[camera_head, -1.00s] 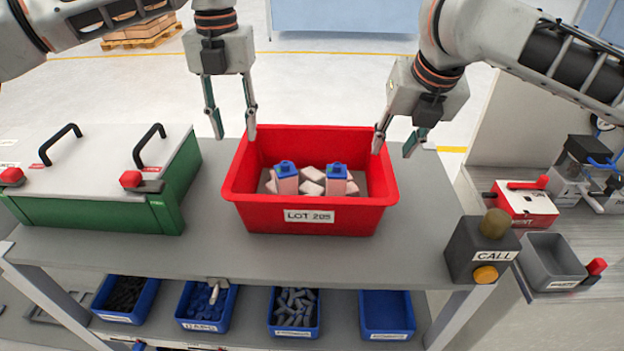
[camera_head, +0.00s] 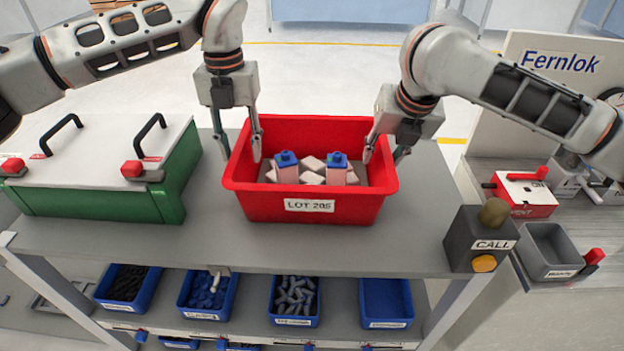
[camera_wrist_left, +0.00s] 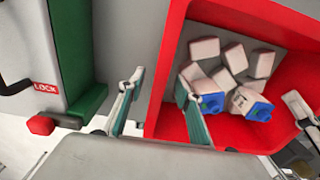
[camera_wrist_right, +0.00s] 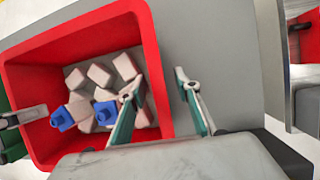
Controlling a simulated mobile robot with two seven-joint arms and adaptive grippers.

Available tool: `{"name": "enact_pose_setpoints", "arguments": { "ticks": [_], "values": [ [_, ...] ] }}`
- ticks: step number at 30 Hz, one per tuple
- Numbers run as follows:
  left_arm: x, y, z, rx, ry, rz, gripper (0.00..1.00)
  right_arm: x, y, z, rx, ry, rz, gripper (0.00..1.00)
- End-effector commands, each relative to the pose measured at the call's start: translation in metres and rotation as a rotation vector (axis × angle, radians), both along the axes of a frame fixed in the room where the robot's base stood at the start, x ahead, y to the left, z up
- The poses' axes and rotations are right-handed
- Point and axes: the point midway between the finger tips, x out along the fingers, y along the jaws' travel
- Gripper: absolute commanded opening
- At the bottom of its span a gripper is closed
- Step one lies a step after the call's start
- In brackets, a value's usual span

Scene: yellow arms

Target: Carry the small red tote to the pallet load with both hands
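The red tote (camera_head: 310,205), labelled LOT 205, stands upright on the grey bench top. It holds several pale blocks (camera_head: 312,163) and two blue-capped pink pieces (camera_head: 286,168). My left gripper (camera_head: 243,150) is open at the tote's left wall, one finger inside and one outside, as the left wrist view (camera_wrist_left: 158,115) shows. My right gripper (camera_head: 385,154) is open at the right wall, one finger inside and one outside, as the right wrist view (camera_wrist_right: 160,115) shows. Neither gripper is closed on the wall. The pallet load is not clearly in view.
A green case (camera_head: 165,190) with a white lid stands left of the tote. A CALL button box (camera_head: 480,240) is at the bench's right front corner. Blue bins (camera_head: 292,300) sit on the shelf below. A side bench holds a grey bin (camera_head: 550,250).

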Motion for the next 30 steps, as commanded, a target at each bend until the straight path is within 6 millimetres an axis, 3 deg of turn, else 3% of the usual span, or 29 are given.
{"name": "enact_pose_setpoints", "arguments": {
  "ticks": [9,13,30],
  "values": [
    [0.0001,0.0001,-0.0016,0.0,-0.001,0.0,0.34,0.0009,0.0001,-0.0019,0.0,0.0,0.0,0.32],
    [0.0,0.0,-0.0016,0.0,0.0,0.0,0.01,0.0009,0.0001,-0.0018,-0.001,0.0,0.0,0.0],
    [0.0004,0.0005,0.0042,0.001,-0.005,0.002,0.0,0.0018,-0.0013,0.0042,-0.005,-0.007,0.001,0.0]
  ]
}}
